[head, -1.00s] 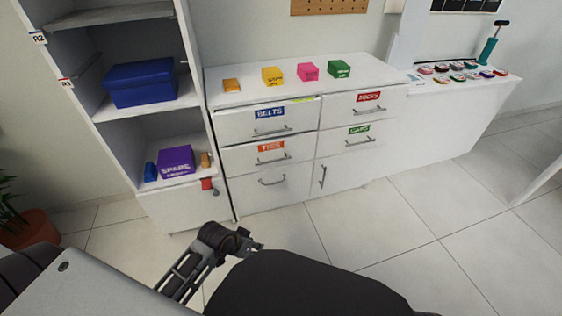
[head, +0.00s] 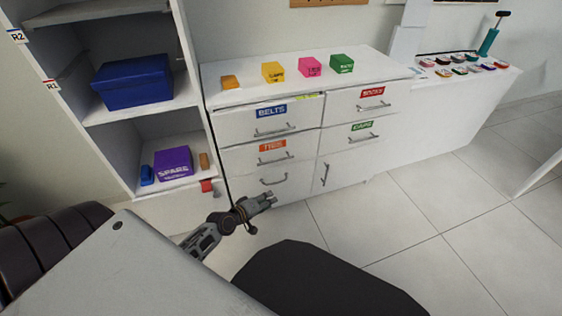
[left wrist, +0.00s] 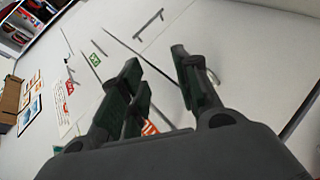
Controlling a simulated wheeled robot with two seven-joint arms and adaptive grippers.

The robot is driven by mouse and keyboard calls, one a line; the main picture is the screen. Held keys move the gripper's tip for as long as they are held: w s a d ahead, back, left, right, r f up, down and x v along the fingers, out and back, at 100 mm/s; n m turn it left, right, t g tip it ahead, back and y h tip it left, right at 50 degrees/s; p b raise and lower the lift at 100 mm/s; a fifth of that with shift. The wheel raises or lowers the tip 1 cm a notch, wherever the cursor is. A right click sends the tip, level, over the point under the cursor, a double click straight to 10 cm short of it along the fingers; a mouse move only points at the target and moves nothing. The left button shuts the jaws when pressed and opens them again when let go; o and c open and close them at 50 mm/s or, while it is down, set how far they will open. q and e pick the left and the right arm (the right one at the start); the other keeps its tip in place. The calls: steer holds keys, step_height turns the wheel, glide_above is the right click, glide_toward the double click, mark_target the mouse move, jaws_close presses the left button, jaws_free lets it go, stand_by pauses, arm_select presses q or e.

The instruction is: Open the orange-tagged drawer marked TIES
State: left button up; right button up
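The TIES drawer (head: 240,158) is in the left column of the white dresser, below the BELTS drawer, and looks shut. Its orange tag (head: 272,146) sits above a grey bar handle (head: 273,160). My left gripper (head: 268,197) is in front of and below this drawer, apart from its handle, near the plain lower-left drawer in the picture. In the left wrist view its fingers (left wrist: 156,60) are spread with nothing between them. There the orange tag (left wrist: 150,128) is partly hidden behind a finger, and I cannot make out the TIES handle. My right gripper is not in view.
The BELTS drawer (head: 230,122) seems slightly ajar, with something yellow-green at its top edge. Small coloured boxes stand on the dresser top (head: 375,65). An open shelf unit (head: 122,110) stands left of the dresser. The tiled floor (head: 400,205) at right is clear.

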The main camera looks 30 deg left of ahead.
arm_select(q)
steer(key=w+a+r+n+t+y, duration=0.2)
steer(key=a+r+n, duration=0.3)
steer(key=n, duration=0.4)
steer(key=shift+w+a+r+t+y, duration=0.15)
steer(key=shift+w+r+t+y, duration=0.4)
steer(key=shift+t, duration=0.35)
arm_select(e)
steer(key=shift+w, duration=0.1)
arm_select(q)
steer(key=shift+f, duration=0.15)
steer(key=w+f+b, duration=0.2)
steer(key=w+b, duration=0.1)
steer(key=w, duration=1)
steer(key=shift+w+a, duration=0.2)
steer(key=shift+a, duration=0.15)
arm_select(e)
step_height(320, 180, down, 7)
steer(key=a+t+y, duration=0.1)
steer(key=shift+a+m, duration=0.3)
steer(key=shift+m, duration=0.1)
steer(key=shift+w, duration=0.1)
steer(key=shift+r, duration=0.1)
